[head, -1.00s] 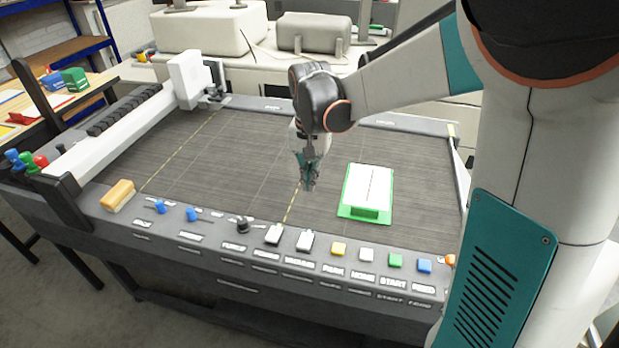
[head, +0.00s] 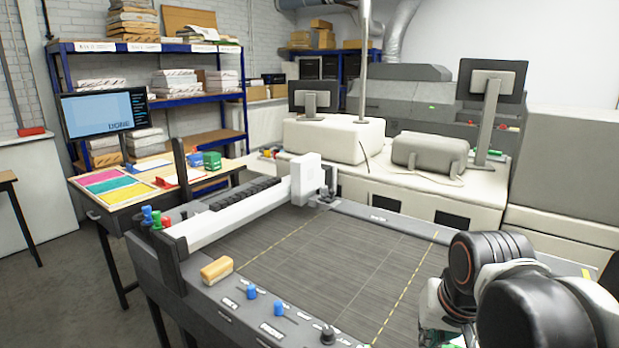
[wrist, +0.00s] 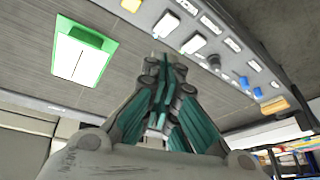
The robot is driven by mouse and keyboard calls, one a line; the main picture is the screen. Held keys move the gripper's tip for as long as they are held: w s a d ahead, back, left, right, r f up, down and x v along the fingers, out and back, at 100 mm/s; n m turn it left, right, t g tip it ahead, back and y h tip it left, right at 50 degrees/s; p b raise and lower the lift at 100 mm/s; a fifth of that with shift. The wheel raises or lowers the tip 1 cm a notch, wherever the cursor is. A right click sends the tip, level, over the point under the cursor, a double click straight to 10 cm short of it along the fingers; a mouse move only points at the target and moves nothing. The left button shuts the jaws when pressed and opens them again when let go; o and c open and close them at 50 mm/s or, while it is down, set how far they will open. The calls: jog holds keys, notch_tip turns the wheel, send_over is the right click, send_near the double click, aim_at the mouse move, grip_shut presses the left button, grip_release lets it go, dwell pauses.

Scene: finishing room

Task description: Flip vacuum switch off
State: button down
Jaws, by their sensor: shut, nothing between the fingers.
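The vacuum switch (wrist: 165,25) is a white rocker on the control strip, beside a yellow button (wrist: 131,5), in the wrist view. Its on or off position is too small to tell. The similar white power switch (wrist: 193,43) sits on its other side. My gripper (wrist: 158,62) is shut and empty, its fingertips over the dark bed. In the picture they lie just below the vacuum switch; I cannot tell the distance and see no contact. In the head view both white switches are out of frame, and the arm at lower right mostly hides the gripper.
A green-edged white pad (wrist: 84,50) lies on the bed. A black knob (wrist: 214,62), blue levers (head: 251,292) and a tan block (head: 217,270) line the strip. A white gantry (head: 305,178) stands on the bed's left. The bed's middle (head: 330,250) is clear.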

jog(key=s+f+n+t+b, duration=0.1)
jog(key=s+f+n+t, duration=0.1)
jog(key=s, duration=0.4)
jog(key=shift+a+f+b, duration=0.3)
jog(key=shift+a, duration=0.05)
jog(key=c, duration=2.2)
grip_release()
jog(key=shift+s+n, duration=0.2)
jog(key=shift+n, duration=0.1)
jog(key=o, duration=0.9)
jog(key=shift+f+t, duration=0.1)
jog(key=shift+t, duration=0.2)
jog(key=shift+o, duration=0.3)
jog(key=shift+w+r, duration=0.2)
jog(key=w+d+f+m+g+p, duration=0.15)
jog(key=w+m+g, duration=0.25)
jog(key=w, duration=0.4)
jog(key=w+a+f+m+g+p, duration=0.1)
jog(key=w+f+m+g+p, duration=0.15)
jog(key=w, duration=0.55)
jog(key=shift+m+g, duration=0.35)
jog(key=f+b, duration=0.1)
jog(key=f, duration=0.3)
jog(key=f+b, duration=0.2)
jog(key=f, duration=0.3)
jog(key=f+b, duration=0.2)
jog(key=f, duration=0.2)
jog(key=shift+d+f, duration=0.25)
jog(key=shift+f, duration=0.1)
jog(key=shift+c, duration=0.5)
